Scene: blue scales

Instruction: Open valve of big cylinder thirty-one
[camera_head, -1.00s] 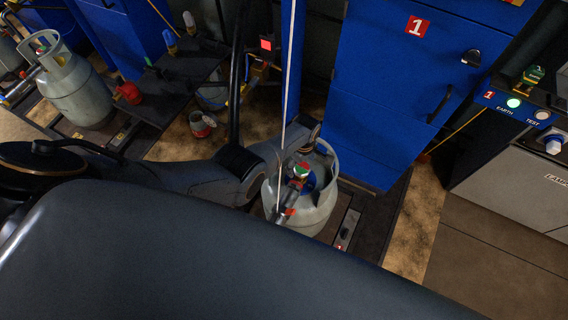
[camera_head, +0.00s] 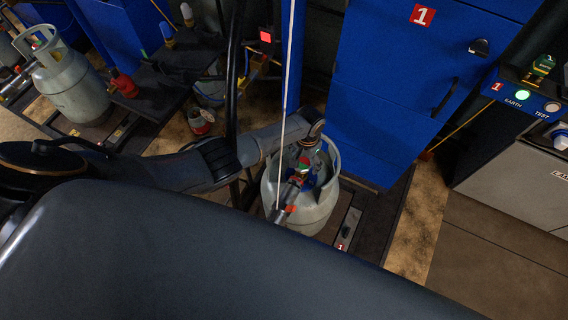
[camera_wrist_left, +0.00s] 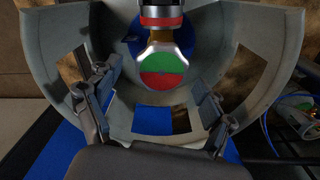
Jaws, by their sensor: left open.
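A grey gas cylinder (camera_head: 300,212) with an open collar stands on a dark scale platform beside the blue cabinet. Its valve (camera_head: 303,167) has a round green-and-red knob, which also shows in the left wrist view (camera_wrist_left: 165,72). A hose fitting with red and black parts joins the valve. My left gripper (camera_wrist_left: 152,98) is open, its fingers apart on either side below the knob and not touching it, inside the collar's outline. In the head view my left arm reaches over the collar's back edge and the fingers are hard to make out. No cylinder number is readable. My right gripper is not in view.
A blue cabinet (camera_head: 405,90) marked 1 stands right behind the cylinder. A white cord runs down in front of the cylinder. A second grey cylinder (camera_head: 75,90) stands at the far left. A panel (camera_head: 530,100) with a green light is at right.

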